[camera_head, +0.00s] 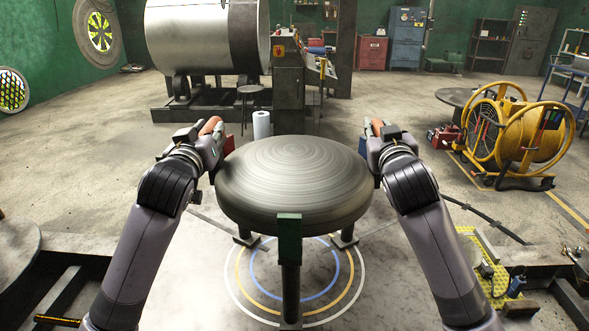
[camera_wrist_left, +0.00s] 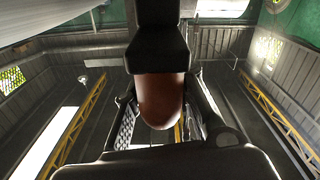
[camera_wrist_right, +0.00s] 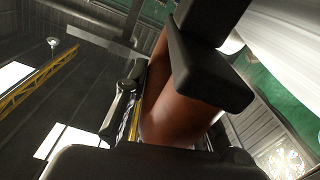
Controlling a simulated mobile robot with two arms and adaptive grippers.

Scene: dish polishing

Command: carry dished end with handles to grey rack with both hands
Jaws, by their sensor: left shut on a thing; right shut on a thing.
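The dished end (camera_head: 295,180), a large grey domed disc with circular polish marks, is in the middle of the head view, dome up and roughly level. My left gripper (camera_head: 212,142) is at its left side, shut on a reddish-brown handle (camera_wrist_left: 160,100). My right gripper (camera_head: 374,142) is at its right side, shut on the other brown handle (camera_wrist_right: 180,110). Under the disc is a stand (camera_head: 289,240) with a green front post and dark legs. I cannot tell whether the disc touches it. No separate grey rack can be clearly made out.
White, yellow and blue rings (camera_head: 238,285) are painted on the floor around the stand. A yellow reel (camera_head: 530,130) stands at right. Open concrete floor lies between.

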